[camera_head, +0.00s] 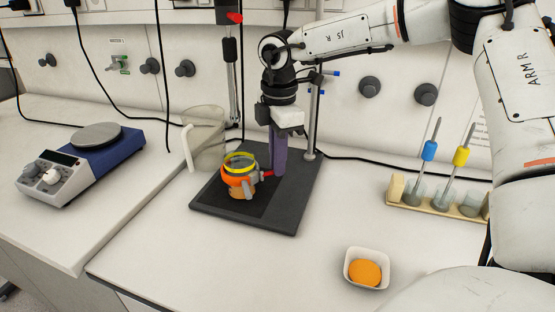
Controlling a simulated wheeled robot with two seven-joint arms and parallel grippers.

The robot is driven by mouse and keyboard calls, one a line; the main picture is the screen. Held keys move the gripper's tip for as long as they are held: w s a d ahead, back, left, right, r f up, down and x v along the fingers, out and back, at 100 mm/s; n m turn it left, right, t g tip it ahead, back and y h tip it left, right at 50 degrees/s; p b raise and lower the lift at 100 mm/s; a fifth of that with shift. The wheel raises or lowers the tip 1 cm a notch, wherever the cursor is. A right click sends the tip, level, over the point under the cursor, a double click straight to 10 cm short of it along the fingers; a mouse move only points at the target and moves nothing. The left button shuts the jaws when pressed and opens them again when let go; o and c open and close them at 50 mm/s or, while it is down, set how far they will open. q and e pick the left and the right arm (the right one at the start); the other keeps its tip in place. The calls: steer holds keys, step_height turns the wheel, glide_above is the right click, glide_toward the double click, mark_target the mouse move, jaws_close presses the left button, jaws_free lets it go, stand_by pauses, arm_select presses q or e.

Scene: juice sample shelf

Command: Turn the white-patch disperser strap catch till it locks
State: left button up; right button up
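The disperser stands on a black base plate (212,200), with a metal rod and a hanging shaft (232,85). A small glass jar (240,162) with a yellow rim and orange contents stands on the plate. An orange strap (232,181) goes around it, with a grey catch piece (250,186) at its front right and a red tip (267,174) pointing right. I cannot make out a white patch on it. My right gripper (279,168) points down just right of the jar, its purple fingers beside the red tip. Whether they touch it or are apart from each other is unclear. My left gripper is out of view.
A clear jug (205,135) stands behind the plate on the left. A blue-grey hotplate (85,158) is at far left. A rack (432,210) with blue and yellow-handled tools stands right. A white dish (353,279) holds something orange.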

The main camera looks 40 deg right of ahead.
jaws_close()
steer(key=shift+w+d+f+n+b, duration=0.15)
steer(key=shift+w+n+b, duration=0.1)
steer(key=shift+n+b, duration=0.55)
steer(key=shift+w+n+b, duration=0.25)
steer(key=shift+n+b, duration=0.35)
steer(key=shift+b, duration=0.05)
steer(key=shift+w+n+b, duration=0.4)
steer(key=shift+n+b, duration=0.1)
steer(key=shift+n, duration=0.7)
steer(key=shift+w+n, duration=0.3)
steer(key=shift+n, duration=0.7)
steer(key=shift+w+n, duration=0.15)
steer(key=shift+n, duration=0.35)
